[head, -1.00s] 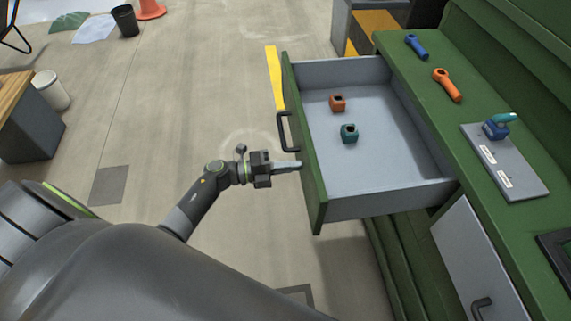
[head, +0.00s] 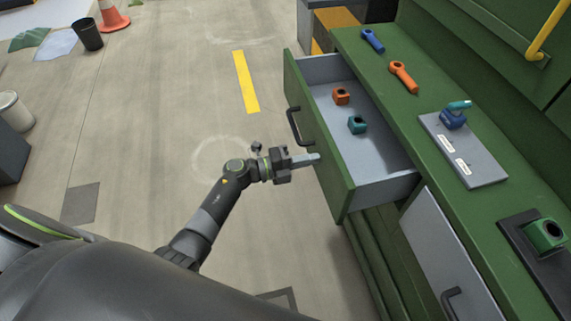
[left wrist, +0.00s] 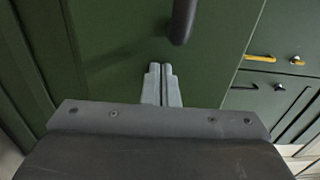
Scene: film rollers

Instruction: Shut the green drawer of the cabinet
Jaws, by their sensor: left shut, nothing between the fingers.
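The green drawer (head: 322,150) of the cabinet (head: 392,112) stands partly open, with a grey inside and a dark handle (head: 294,126) on its front. An orange block (head: 341,96) and a teal block (head: 357,125) lie inside it. My left gripper (head: 316,158) is shut and empty, its tips at the drawer's front, below the handle in the picture. In the left wrist view the shut fingers (left wrist: 162,86) point at the green front, close to the handle (left wrist: 181,24); I cannot tell whether they touch it. My right gripper is not in view.
The cabinet top bears a blue tool (head: 372,40), an orange tool (head: 403,76) and a grey board (head: 466,152) with a blue part. A grey door (head: 440,250) is below. The floor left of the drawer is clear; a cone (head: 112,18) and black bin (head: 88,35) stand far off.

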